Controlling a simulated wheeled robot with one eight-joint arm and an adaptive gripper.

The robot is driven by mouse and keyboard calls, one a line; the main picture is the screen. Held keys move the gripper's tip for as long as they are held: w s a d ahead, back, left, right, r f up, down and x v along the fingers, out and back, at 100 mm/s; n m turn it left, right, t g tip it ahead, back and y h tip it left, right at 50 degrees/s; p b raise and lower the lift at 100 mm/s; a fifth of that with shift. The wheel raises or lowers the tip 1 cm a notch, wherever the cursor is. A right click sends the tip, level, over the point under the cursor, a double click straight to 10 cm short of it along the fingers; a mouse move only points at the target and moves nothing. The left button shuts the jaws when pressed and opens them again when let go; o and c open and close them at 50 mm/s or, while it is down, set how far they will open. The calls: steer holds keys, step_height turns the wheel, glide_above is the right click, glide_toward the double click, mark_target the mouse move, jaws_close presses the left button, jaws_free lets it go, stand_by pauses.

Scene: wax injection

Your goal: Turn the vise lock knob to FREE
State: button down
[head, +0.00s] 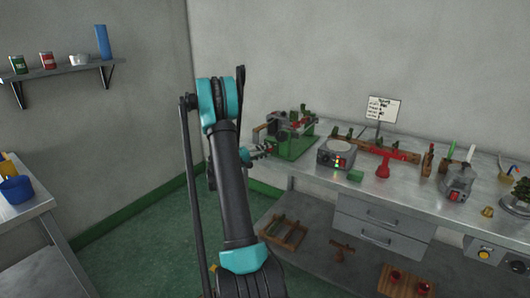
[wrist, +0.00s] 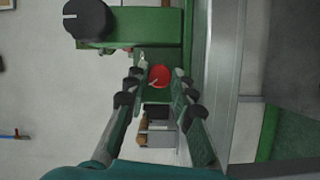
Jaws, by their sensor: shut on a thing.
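The green vise (head: 296,146) stands at the left end of the workbench in the head view. Its green body (wrist: 140,30) fills the upper middle of the wrist view. The round red knob (wrist: 159,76) has a pale pointer line slanting to the lower left; no lettering is readable. My gripper (wrist: 158,80) is shut on the red knob, with one dark finger on each side. In the head view my gripper (head: 258,151) is small beside the vise's left side, and the knob cannot be made out there.
A black slotted round part (wrist: 86,19) sits on the vise at upper left in the wrist view. A grey device (head: 338,153) with lit buttons stands right of the vise. The bench (head: 405,184) carries a red stand (head: 383,172) and several tools. Green floor lies open at left.

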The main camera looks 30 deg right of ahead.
steer(key=c, duration=1.3)
jaws_free()
